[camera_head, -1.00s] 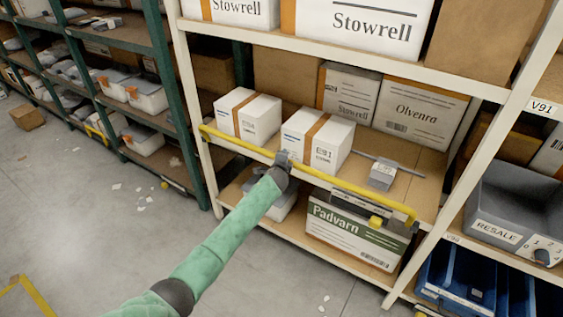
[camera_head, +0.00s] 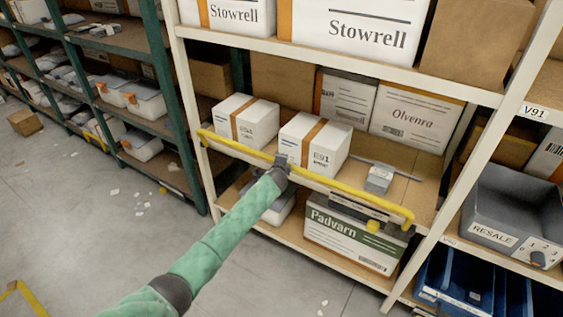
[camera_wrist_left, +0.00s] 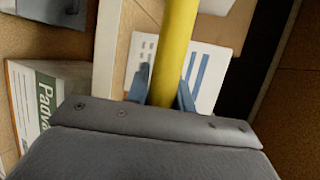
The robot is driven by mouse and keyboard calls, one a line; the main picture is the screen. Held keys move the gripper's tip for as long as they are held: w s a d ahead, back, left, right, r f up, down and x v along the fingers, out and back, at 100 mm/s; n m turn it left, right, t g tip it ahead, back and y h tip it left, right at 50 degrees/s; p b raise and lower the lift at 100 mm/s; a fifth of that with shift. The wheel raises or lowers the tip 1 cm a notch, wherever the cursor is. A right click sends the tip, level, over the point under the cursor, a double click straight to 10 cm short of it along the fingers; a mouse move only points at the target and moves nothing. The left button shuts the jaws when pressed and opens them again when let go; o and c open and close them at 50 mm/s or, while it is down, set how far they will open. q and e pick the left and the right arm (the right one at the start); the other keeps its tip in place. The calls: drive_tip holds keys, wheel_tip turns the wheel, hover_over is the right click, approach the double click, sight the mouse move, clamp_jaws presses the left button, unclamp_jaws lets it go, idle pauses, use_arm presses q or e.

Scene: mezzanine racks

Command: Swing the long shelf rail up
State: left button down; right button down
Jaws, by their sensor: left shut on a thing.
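The long yellow shelf rail (camera_head: 338,187) runs across the front of the middle shelf (camera_head: 413,190), from the left rack post to near the right post. Its right end bends, with a small yellow block (camera_head: 373,226) just below. My left gripper (camera_head: 281,163) is at the rail, left of its middle. In the left wrist view the rail (camera_wrist_left: 178,40) passes between the two blue-grey fingers of my left gripper (camera_wrist_left: 164,95), which are shut on it. My right gripper is in neither view.
White boxes with orange tape (camera_head: 246,121) and (camera_head: 315,142) stand behind the rail, with a small grey box (camera_head: 379,179) to their right. A Padvarn box (camera_head: 352,238) sits below. A grey RESALE bin (camera_head: 512,215) is at right.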

use_arm(q)
drive_tip(key=shift+s+f, duration=0.2)
drive_tip(key=shift+f, duration=0.3)
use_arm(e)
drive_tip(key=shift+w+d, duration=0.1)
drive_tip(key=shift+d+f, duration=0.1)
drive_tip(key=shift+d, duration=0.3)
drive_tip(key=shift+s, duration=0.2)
use_arm(q)
drive_tip(key=c, duration=1.2)
unclamp_jaws()
drive_tip(key=shift+f, duration=0.1)
drive_tip(key=shift+w+d, duration=0.15)
drive_tip(key=shift+w, duration=0.05)
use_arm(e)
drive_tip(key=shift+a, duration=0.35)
use_arm(q)
drive_tip(key=shift+r, duration=0.2)
